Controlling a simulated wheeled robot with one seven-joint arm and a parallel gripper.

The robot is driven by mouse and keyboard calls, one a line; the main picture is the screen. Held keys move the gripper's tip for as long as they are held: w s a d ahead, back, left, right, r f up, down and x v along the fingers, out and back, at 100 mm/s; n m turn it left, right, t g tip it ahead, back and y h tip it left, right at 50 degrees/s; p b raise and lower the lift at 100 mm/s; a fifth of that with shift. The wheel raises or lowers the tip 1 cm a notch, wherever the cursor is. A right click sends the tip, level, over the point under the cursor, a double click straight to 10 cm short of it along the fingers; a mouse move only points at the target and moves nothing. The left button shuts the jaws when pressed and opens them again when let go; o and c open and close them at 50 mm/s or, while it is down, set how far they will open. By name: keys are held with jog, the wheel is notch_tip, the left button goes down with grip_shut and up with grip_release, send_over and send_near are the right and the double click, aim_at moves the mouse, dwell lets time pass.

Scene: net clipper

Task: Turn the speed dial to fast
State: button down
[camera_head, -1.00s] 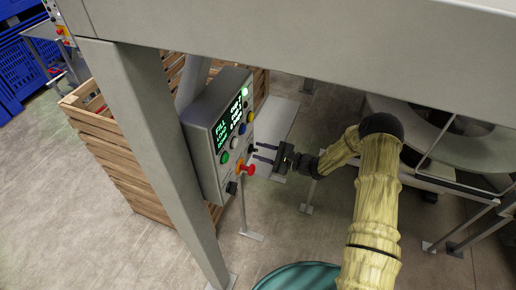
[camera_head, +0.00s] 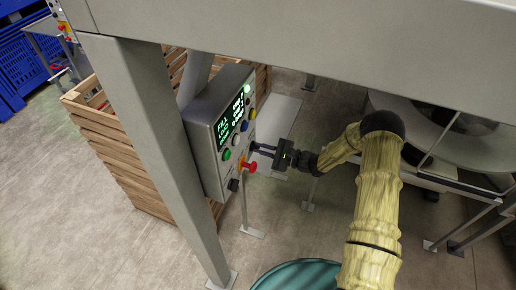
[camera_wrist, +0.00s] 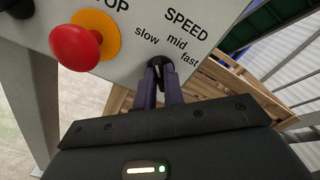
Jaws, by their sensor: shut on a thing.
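The speed dial (camera_wrist: 156,63) is a small black knob on the grey control box (camera_head: 206,137), under the word SPEED and the marks slow, mid and fast. My gripper (camera_wrist: 160,82) is shut on the dial, its two fingers on either side of it in the wrist view. The fingers hide much of the knob, so I cannot tell which mark it points to. In the head view my gripper (camera_head: 255,148) reaches the box's front from the right.
A red stop button (camera_wrist: 75,47) on an orange ring sticks out left of the dial, close to my fingers. A grey post (camera_head: 165,150) stands before the box, and a wooden crate (camera_head: 125,160) stands behind it. A grey beam (camera_head: 320,45) runs across above.

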jog(key=m+b, duration=0.1)
jog(key=m, duration=1)
jog(key=w+d+m+b, duration=0.1)
jog(key=m, duration=0.5)
jog(key=shift+r+b, duration=0.3)
jog(key=shift+b, duration=0.05)
jog(key=shift+m, duration=0.3)
jog(key=c, duration=1.5)
grip_release()
jog(key=shift+d+f, duration=0.1)
jog(key=shift+f, duration=0.05)
jog(key=b+v, duration=0.5)
jog(key=v, duration=1.2)
jog(key=shift+s+b, duration=0.2)
jog(key=shift+b, duration=0.1)
